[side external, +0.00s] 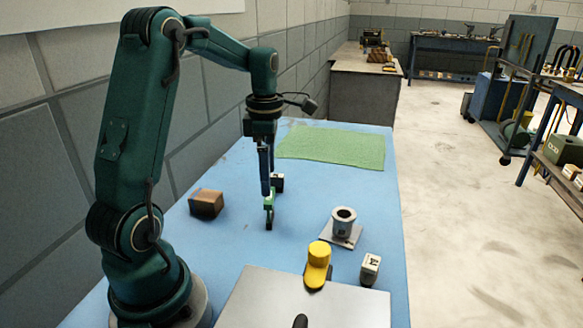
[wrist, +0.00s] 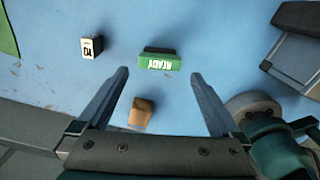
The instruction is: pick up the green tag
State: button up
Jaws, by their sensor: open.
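The green tag (wrist: 159,63) reads "READY" and has a dark part along its far edge in the wrist view. It stands on the blue table, and in the side view the tag (side external: 269,203) shows small at the lower end of my gripper (side external: 267,190). In the wrist view my gripper (wrist: 160,73) is open, with one finger to either side and the tag centred just beyond the fingertips. Nothing is held. Whether the fingers touch the tag cannot be told from the side view.
A brown block (side external: 206,203) lies left of the tag. A black-and-white block (side external: 278,182) stands close behind it. To the right are a grey cylinder (side external: 343,218) on a plate, a yellow piece (side external: 318,258) and a white lettered block (side external: 370,268). A green mat (side external: 335,147) lies at the back.

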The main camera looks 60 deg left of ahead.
aim_at(270, 209)
notch_tip(270, 209, down, 10)
jog(key=shift+f, duration=0.1)
dwell(0.4)
jog(key=c, duration=1.2)
